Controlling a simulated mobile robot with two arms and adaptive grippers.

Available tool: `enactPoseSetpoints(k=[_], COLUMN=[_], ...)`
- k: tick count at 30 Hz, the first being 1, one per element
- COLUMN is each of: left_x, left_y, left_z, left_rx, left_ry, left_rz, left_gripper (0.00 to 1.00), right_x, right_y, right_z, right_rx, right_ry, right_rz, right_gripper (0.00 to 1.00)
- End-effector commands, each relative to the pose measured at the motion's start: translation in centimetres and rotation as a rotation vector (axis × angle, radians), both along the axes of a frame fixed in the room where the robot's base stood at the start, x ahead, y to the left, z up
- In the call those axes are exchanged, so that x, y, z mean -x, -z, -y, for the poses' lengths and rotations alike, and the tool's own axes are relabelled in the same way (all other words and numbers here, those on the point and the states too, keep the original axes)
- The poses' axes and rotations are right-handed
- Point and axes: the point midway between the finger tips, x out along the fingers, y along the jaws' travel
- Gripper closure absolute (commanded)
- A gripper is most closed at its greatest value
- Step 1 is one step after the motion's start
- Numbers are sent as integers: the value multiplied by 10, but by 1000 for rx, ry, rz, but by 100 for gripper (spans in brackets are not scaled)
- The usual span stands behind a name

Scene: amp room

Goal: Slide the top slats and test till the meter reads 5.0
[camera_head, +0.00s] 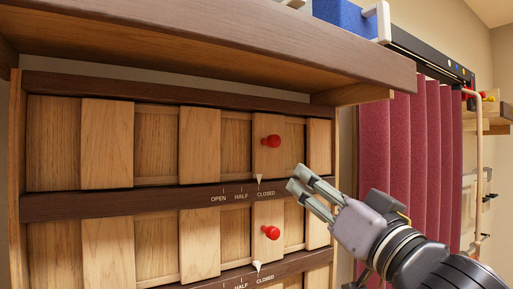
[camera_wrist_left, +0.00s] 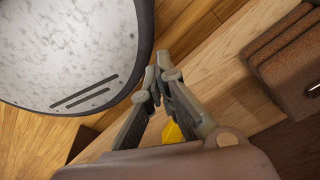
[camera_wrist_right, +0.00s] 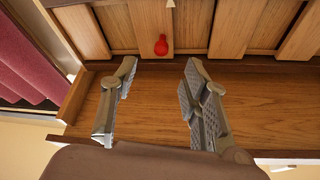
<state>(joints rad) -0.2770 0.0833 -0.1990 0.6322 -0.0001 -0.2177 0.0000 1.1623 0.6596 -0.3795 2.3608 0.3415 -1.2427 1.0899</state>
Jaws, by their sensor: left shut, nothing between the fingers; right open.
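The upper row of wooden slats (camera_head: 108,150) has a red knob (camera_head: 272,141) on one slat, whose white pointer (camera_head: 259,179) stands at CLOSED on the scale. A lower slat row has a second red knob (camera_head: 270,232), its pointer (camera_head: 256,265) also by CLOSED. My right gripper (camera_head: 297,179) is open and empty, right of and below the upper knob. In the right wrist view a red knob (camera_wrist_right: 161,45) shows beyond and between its fingers (camera_wrist_right: 160,68), apart from them. My left gripper (camera_wrist_left: 163,68) is shut and empty, seen only in its wrist view. I see no meter reading.
A thick wooden shelf (camera_head: 210,45) juts out above the upper slats. A red curtain (camera_head: 405,150) and a copper pipe (camera_head: 478,170) stand at the right. In the left wrist view, a round speckled grey surface (camera_wrist_left: 65,45) is near the left gripper, above a wooden floor.

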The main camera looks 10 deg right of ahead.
Motion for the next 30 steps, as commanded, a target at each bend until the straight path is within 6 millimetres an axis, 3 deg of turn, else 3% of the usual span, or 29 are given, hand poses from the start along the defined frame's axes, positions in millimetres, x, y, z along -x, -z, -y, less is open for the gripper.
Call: enactPoseSetpoints(k=[4, 12, 15, 17, 24, 30], left_x=[-9, 48, 55, 51, 11, 13], left_y=[-3, -19, -28, -33, -57, -68], left_z=[-2, 1, 3, 3, 5, 5], left_rx=[-2, -1, 1, 1, 7, 5], left_ry=[-1, -1, 1, 1, 1, 1], left_rz=[11, -71, -79, -75, -16, -19], left_gripper=[100, 100, 100, 100, 100, 100], right_x=[0, -39, -59, -72, -117, -144], right_y=[-10, -28, -36, -40, -58, -66], right_z=[0, -11, -17, -20, -32, -39], right_rx=[-7, -7, -5, -5, -5, -5], right_ry=[-4, -4, -3, -4, -2, -3], right_rz=[13, 11, 11, 9, 10, 11], right_gripper=[58, 58, 58, 58, 58, 58])
